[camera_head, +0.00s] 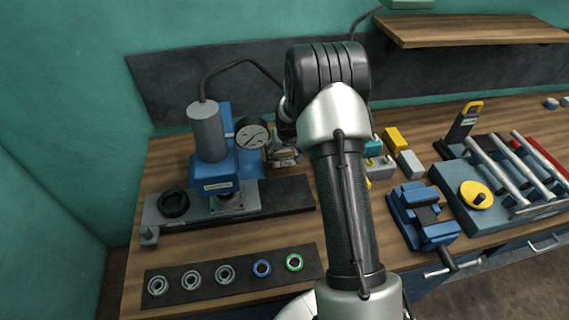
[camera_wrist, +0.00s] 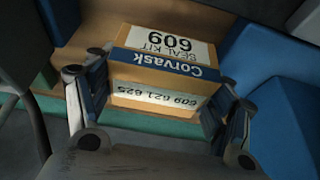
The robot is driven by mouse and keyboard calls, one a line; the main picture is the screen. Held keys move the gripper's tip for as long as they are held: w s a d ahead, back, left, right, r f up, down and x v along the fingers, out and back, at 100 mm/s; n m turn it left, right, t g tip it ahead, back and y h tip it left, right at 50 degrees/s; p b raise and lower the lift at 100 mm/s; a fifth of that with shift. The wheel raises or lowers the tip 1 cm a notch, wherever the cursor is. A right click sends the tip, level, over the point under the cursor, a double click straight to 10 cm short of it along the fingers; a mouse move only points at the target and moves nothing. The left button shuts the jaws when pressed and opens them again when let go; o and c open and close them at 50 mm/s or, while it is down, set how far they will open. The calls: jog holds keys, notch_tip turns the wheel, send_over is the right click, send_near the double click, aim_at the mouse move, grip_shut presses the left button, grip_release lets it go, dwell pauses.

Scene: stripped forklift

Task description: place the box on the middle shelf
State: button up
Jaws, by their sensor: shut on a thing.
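The box (camera_wrist: 165,72) is a small carton with white, blue and tan faces, printed "Corvask", "SEAL KIT" and "609", upside down in the wrist view. My gripper (camera_wrist: 162,95) is shut on it, with one finger along each side. In the head view my gripper (camera_head: 283,154) is partly hidden behind my arm, beside the blue press over the workbench, and the box cannot be made out there. A wooden shelf (camera_head: 480,32) is on the wall at upper right. I cannot tell whether it is the middle shelf; no other shelf is clear.
The blue press (camera_head: 235,165) with its gauge stands close left of my gripper. A mat with several rings (camera_head: 225,274) lies in front. Small yellow and grey blocks (camera_head: 396,139), a blue vise (camera_head: 424,216) and a tool tray (camera_head: 505,178) are to the right.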

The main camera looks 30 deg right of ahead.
aim_at(284, 169)
jog(key=shift+f+b, duration=0.4)
jog(key=shift+f, duration=1.8)
jog(key=shift+f, duration=0.2)
jog(key=o, duration=1.2)
jog(key=shift+o, duration=0.2)
jog(key=shift+r, duration=0.1)
